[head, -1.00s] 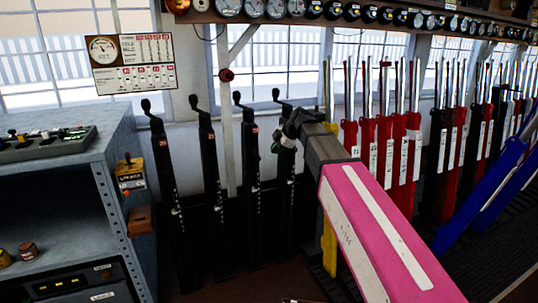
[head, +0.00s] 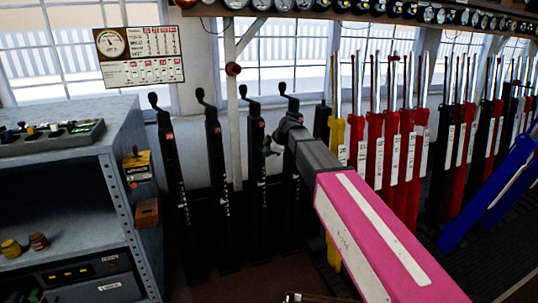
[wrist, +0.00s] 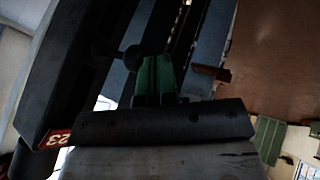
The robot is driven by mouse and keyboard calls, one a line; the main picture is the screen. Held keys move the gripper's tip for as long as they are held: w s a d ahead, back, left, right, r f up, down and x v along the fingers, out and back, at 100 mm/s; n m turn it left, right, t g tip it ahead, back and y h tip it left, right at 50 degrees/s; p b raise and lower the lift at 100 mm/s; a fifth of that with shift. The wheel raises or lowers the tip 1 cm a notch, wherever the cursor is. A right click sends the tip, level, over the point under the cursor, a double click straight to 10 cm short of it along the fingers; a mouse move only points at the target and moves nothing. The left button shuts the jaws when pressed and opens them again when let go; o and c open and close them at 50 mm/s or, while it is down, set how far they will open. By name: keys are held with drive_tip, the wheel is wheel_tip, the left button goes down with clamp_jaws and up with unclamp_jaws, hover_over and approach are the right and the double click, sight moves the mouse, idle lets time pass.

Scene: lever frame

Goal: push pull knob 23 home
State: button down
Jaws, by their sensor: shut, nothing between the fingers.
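The plate numbered 23 (wrist: 57,138) shows upside down in the wrist view, on a dark post at the left. A dark round knob (wrist: 134,58) on a short stem sticks out from that post. My gripper (wrist: 156,75) has green fingers, shut and empty, beside the knob's end; I cannot tell whether they touch it. In the head view my gripper (head: 268,148) is between the third and fourth black posts. The fourth black post (head: 289,205) is partly behind my wrist. The knob cannot be made out in the head view, and the post numbers are too small to read.
More black posts with crank handles (head: 213,160) stand to the left, close together. A yellow lever (head: 336,130) and several red levers (head: 390,150) stand to the right. A grey shelf unit (head: 80,180) is at the far left. Dark floor lies in front.

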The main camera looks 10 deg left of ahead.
sight(261, 149)
drive_tip(key=shift+w+a, duration=0.4)
drive_tip(key=shift+w, duration=0.3)
drive_tip(key=shift+w+a, duration=0.4)
drive_tip(key=shift+w, duration=0.25)
